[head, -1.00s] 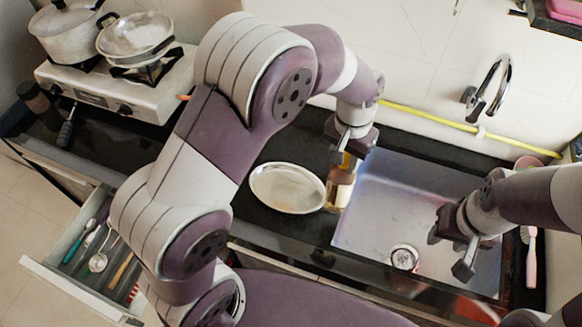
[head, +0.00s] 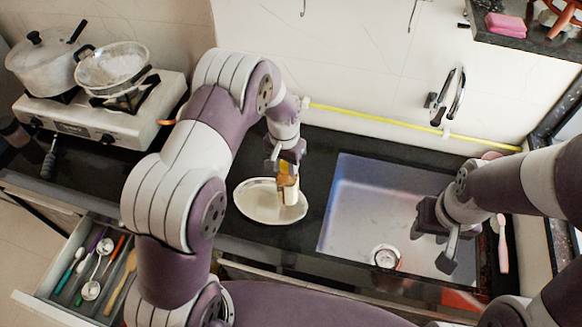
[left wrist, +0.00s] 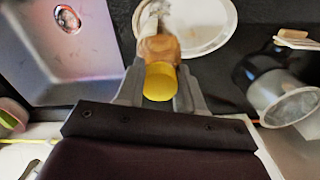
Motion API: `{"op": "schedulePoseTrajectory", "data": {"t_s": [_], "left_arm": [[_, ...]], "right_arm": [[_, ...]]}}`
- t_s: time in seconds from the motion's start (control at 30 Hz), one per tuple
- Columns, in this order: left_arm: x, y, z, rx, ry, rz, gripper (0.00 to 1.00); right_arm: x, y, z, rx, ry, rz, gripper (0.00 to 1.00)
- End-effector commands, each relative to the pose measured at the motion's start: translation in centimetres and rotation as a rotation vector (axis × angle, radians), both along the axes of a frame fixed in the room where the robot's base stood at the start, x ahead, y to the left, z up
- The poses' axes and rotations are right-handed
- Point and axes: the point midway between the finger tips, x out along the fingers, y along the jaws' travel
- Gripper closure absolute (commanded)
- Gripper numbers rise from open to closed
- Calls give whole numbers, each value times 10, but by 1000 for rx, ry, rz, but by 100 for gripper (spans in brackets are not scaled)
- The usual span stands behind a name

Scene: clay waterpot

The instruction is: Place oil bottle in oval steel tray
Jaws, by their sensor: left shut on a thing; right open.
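The oil bottle (head: 290,187) has a yellow cap, a brownish neck and a pale label. My left gripper (head: 285,162) is shut on it near the top. In the left wrist view the bottle's yellow cap (left wrist: 160,80) shows between the fingers. The oval steel tray (head: 250,209) lies on the black counter left of the sink. The bottle overlaps the tray's right part in the head view; I cannot tell whether it touches the tray. The tray also shows in the left wrist view (left wrist: 212,28). My right gripper (head: 432,243) is open and empty over the sink.
The sink (head: 350,215) is right of the tray. A stove (head: 130,118) with a pot (head: 42,62) and a pan (head: 112,72) stands at the left. An open cutlery drawer (head: 60,310) juts out below it. A pink brush (head: 502,245) lies right of the sink.

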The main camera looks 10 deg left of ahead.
Motion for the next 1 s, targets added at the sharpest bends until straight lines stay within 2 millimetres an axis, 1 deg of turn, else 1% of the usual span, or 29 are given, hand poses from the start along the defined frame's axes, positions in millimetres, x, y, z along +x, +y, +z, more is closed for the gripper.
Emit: {"op": "schedulePoseTrajectory", "data": {"t_s": [0.03,0.1,0.2,0.57,0.6,0.67,0.93,1.0], "left_arm": [[-1,0,-4,0,4,0,100],[-1,0,-16,0,3,-1,100],[0,0,-26,-1,0,-1,100],[0,0,-33,-1,-1,0,100],[-1,0,-33,-1,1,0,56],[-1,0,-32,-1,1,0,37],[-1,0,-31,-1,1,0,37],[-1,0,-26,-1,0,0,37]], "right_arm": [[0,0,9,0,0,0,57],[0,0,14,0,0,0,57],[0,0,16,0,-1,0,57],[0,0,10,0,0,0,57],[0,0,10,0,0,0,57],[0,0,11,0,0,0,57],[0,0,11,0,0,0,57],[0,0,16,0,0,0,57]]}}
